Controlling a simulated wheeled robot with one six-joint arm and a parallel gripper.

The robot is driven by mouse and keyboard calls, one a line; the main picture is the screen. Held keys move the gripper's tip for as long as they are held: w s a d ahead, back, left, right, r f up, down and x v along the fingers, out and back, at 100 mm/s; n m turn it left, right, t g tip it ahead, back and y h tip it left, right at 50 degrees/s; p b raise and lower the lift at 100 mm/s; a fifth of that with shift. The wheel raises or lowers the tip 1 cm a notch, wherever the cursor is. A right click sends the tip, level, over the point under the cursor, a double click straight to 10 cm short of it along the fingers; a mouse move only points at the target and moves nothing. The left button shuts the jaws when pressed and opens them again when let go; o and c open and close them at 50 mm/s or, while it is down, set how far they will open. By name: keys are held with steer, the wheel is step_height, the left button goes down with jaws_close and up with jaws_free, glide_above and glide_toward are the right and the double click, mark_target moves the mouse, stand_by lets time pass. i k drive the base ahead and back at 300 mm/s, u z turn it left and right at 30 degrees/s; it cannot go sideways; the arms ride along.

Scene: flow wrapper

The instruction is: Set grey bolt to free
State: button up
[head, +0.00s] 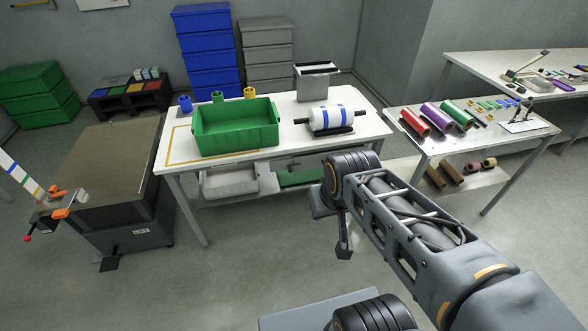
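I cannot make out a grey bolt in the head view. My gripper (344,242) hangs below the dark round joint at the end of my arm, in front of the white table. It is small and seen from the side, so I cannot tell whether its fingers are open or shut. No held thing can be made out at it. At the left edge, a dark machine (105,190) has orange parts (60,213) and a red knob (27,238) by a striped strip. Whether any of these is a bolt is not clear.
The white table (290,148) bears a green crate (235,140), small coloured cups and a white-and-blue roll (325,117) on a black stand. A right table (455,150) holds coloured rolls. A black pedal (109,262) lies by the machine. The floor (190,290) in front is clear.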

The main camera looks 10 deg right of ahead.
mark_target(288, 167)
steer(key=z, duration=0.1)
steer(key=k, duration=0.45)
steer(key=u, duration=0.85)
steer(key=i, duration=1.35)
steer(key=z, duration=0.5)
